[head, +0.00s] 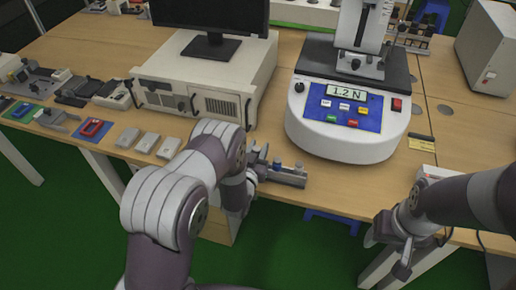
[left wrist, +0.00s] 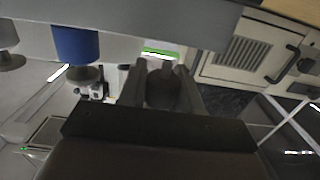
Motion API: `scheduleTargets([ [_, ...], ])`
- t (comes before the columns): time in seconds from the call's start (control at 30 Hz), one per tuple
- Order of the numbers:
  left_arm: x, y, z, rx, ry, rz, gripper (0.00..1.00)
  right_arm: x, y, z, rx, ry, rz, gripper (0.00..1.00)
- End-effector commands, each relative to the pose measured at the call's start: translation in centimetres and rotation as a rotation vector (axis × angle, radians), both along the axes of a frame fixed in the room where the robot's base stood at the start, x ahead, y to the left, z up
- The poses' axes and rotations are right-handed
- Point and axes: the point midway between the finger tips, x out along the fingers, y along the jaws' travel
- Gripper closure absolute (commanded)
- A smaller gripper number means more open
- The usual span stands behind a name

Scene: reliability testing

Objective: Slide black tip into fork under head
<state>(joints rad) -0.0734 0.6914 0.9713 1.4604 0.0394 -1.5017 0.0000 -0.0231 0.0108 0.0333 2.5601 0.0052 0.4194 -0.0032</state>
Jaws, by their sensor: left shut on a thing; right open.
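My left gripper (head: 257,164) is low at the table's front edge, beside a grey holder (head: 287,177) with a blue knob and a pale knob. In the left wrist view its fingers (left wrist: 162,85) are closed on a dark rounded piece (left wrist: 162,90). I cannot tell whether this is the black tip. The test machine (head: 345,118) stands to the right, its display reading 1.2 N. Its upright head (head: 362,25) carries a small metal fork-like fitting (head: 358,64) low down; its slot is too small to make out. My right gripper (head: 388,256) is open and empty beyond the front edge.
A beige computer case (head: 190,88) with a monitor (head: 212,22) stands behind my left arm. Small grey blocks (head: 146,143) and trays lie at left. A white box (head: 490,48) is at far right. Bare table (head: 460,120) shows right of the machine.

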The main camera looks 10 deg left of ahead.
Motion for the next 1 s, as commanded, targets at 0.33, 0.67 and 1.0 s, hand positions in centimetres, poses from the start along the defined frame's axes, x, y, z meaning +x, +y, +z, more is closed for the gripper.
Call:
scheduleTargets([
  [0.33, 0.0, 0.0, -0.1, 0.0, 0.0, 0.0, 0.97, 0.0, 0.0, -0.1, 0.0, 0.0, 0.0, 0.37],
  [0.67, 0.0, 0.0, -1.4, 0.0, -0.001, 0.0, 0.97, 0.0, 0.0, -1.3, 0.0, 0.0, 0.0, 0.37],
  [1.0, 0.0, 0.0, -1.4, 0.0, -0.001, 0.0, 0.97, 0.0, 0.0, -1.3, 0.0, 0.0, 0.0, 0.37],
])
